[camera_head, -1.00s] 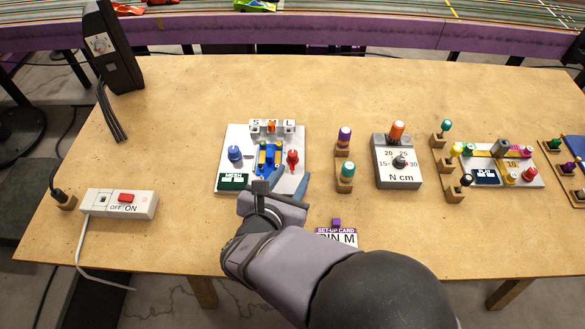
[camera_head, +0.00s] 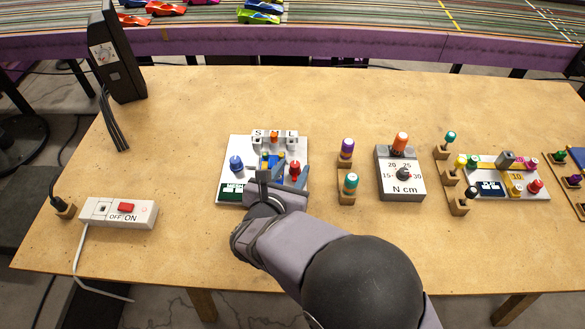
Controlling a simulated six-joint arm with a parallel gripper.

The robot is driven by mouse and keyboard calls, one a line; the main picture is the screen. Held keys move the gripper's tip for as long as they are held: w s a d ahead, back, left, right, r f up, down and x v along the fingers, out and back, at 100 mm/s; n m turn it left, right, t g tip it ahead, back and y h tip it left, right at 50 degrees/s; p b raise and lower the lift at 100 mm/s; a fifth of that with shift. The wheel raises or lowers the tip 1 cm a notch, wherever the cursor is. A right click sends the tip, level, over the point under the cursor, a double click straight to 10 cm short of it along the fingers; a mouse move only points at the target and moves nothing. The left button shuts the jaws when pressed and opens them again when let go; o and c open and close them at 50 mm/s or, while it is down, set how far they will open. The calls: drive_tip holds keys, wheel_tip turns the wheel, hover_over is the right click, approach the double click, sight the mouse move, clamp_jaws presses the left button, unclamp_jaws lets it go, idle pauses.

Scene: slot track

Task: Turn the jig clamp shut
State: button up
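The jig is a white plate (camera_head: 228,156) with a blue centre part (camera_head: 267,161), a blue knob (camera_head: 236,163) at its left and a red knob (camera_head: 295,168) at its right. A dark green label sits at its near left corner. I cannot tell for sure which part is the clamp. My gripper (camera_head: 280,178) is over the near right part of the plate, with its fingers apart. My gripper hides the near part of the jig and the lower centre part.
Right of the jig stand small wooden holders with coloured-top drivers (camera_head: 350,184) and a grey torque box (camera_head: 401,186) with an orange-topped driver. A power strip (camera_head: 119,212) lies at the left. The wooden table (camera_head: 200,100) is clear behind the jig.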

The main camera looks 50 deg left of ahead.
drive_tip(key=shift+w+a+f, duration=0.15)
drive_tip(key=shift+w, duration=0.2)
drive_tip(key=shift+c, duration=0.5)
clamp_jaws()
drive_tip(key=shift+s+a+r+m+t+h+p, duration=0.1)
drive_tip(key=shift+a+r+m+t+h+p, duration=0.1)
drive_tip(key=shift+m+t+h+p, duration=0.15)
drive_tip(key=shift+a+m+t+h+p, duration=0.1)
drive_tip(key=shift+m+t+h+p, duration=0.4)
drive_tip(key=shift+m+h, duration=0.65)
drive_tip(key=shift+f, duration=0.1)
drive_tip(key=shift+o, duration=0.5)
unclamp_jaws()
